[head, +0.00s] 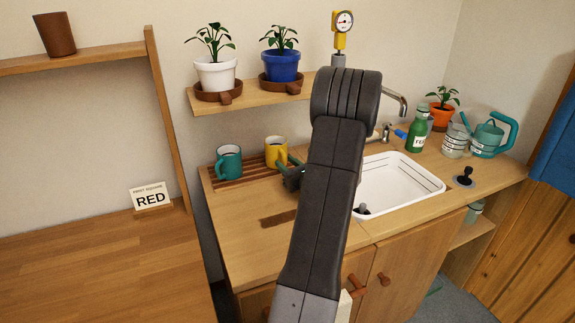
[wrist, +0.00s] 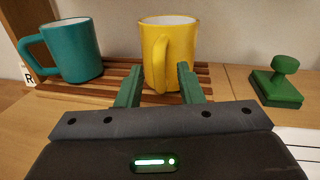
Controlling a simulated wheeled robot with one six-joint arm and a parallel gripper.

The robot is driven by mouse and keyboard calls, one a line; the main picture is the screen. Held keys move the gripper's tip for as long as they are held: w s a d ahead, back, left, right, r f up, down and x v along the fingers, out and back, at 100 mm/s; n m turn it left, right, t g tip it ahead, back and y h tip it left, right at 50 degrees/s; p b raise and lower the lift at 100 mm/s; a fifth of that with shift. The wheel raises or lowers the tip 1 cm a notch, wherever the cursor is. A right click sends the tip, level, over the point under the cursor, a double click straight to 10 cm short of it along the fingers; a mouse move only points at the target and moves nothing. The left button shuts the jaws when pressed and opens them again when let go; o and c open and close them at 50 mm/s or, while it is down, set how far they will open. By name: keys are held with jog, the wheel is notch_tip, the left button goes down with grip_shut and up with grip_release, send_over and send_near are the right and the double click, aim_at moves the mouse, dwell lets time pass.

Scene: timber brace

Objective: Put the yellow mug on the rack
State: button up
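The yellow mug (head: 274,150) stands upright on the slatted wooden rack (head: 255,170) at the back of the counter. In the wrist view the yellow mug (wrist: 181,48) is straight ahead, its handle facing me. My gripper (wrist: 158,78) is open, with its green fingers apart in front of the mug and the lower handle between them in the picture. I see no firm grip on the handle. In the head view my gripper (head: 288,172) is partly hidden by my arm. A teal mug (head: 229,162) stands on the rack to the left; it also shows in the wrist view (wrist: 70,48).
A green knobbed block (wrist: 280,83) sits right of the rack. The white sink (head: 400,185) lies to the right, with a green bottle (head: 417,135) and watering can (head: 488,138) behind it. A shelf with potted plants (head: 283,60) hangs above the rack.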

jog(key=v, duration=1.2)
jog(key=shift+b, duration=0.3)
dwell(0.6)
